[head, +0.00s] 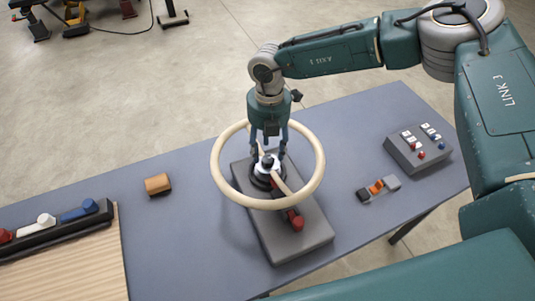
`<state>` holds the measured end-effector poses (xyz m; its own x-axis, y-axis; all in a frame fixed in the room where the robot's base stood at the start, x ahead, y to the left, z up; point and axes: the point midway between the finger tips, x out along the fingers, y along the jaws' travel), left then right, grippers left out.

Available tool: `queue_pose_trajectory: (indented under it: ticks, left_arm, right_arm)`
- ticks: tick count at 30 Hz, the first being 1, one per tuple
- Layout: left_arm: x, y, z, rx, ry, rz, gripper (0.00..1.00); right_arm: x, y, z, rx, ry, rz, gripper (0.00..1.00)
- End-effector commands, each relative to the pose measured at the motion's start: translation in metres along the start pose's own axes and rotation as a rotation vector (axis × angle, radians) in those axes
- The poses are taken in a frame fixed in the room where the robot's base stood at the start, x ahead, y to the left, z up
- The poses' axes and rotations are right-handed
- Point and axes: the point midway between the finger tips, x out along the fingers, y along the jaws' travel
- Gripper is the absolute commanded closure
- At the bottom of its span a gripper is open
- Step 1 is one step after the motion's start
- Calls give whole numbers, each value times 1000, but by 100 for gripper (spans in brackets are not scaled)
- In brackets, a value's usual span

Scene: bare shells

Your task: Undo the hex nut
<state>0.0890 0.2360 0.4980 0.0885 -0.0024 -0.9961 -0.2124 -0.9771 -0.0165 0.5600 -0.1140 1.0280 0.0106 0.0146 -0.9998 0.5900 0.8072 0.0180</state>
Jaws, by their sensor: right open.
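My right gripper (268,154) points straight down over the middle of a cream ring-shaped wheel (318,180). Its fingers are apart, one on each side of a small dark blue piece (267,160) at the hub, which looks like the hex nut. I cannot tell whether the fingers touch it. A white part shows just below the nut, above a black round hub (258,181). The wheel sits over a dark grey base block (300,243) with a red part (294,219) near its front. My left gripper is out of view.
The blue-grey table (185,235) carries a small orange-brown block (157,184), a grey control box (418,149) with buttons, and a small orange-and-grey item (377,188). A black rack (55,229) with coloured knobs stands by a wooden board (75,270) at left.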

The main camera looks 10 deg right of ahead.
Motion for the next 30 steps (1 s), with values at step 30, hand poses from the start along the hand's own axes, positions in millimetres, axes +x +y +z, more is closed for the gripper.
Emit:
queue_pose_trajectory:
  ticks: [30]
  left_arm:
    - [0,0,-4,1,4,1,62]
  right_arm:
    - [-82,2,-3,-5,7,5,52]
